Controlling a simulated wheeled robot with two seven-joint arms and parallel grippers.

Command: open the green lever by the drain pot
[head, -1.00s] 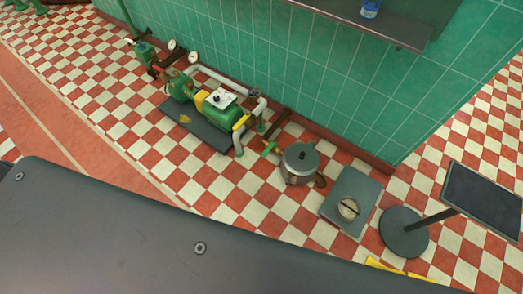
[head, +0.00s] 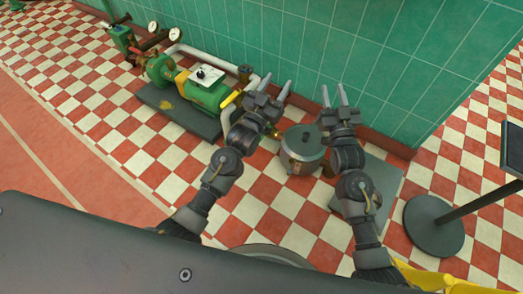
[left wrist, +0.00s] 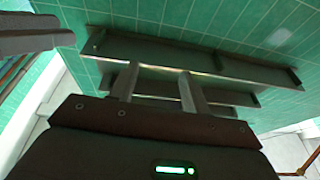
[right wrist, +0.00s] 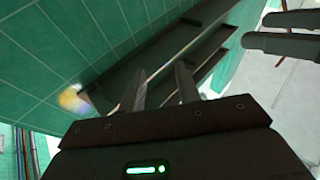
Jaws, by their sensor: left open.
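I cannot make out the green lever; my left arm covers the area just left of the pot. My left gripper (head: 277,89) is open and empty, raised in front of the view left of the pot. My right gripper (head: 333,93) is open and empty, raised at the pot's right side. Both point up; the left wrist view and right wrist view show their fingers apart with nothing between them.
A green pump (head: 205,92) on a dark base plate (head: 180,112) stands left, with a yellow lever (head: 232,98). A grey plate (head: 384,184) lies right of the pot. A round-footed stand (head: 434,228) is further right. Dark shelves (left wrist: 225,68) hang on the tiled wall. Checkered floor at left is clear.

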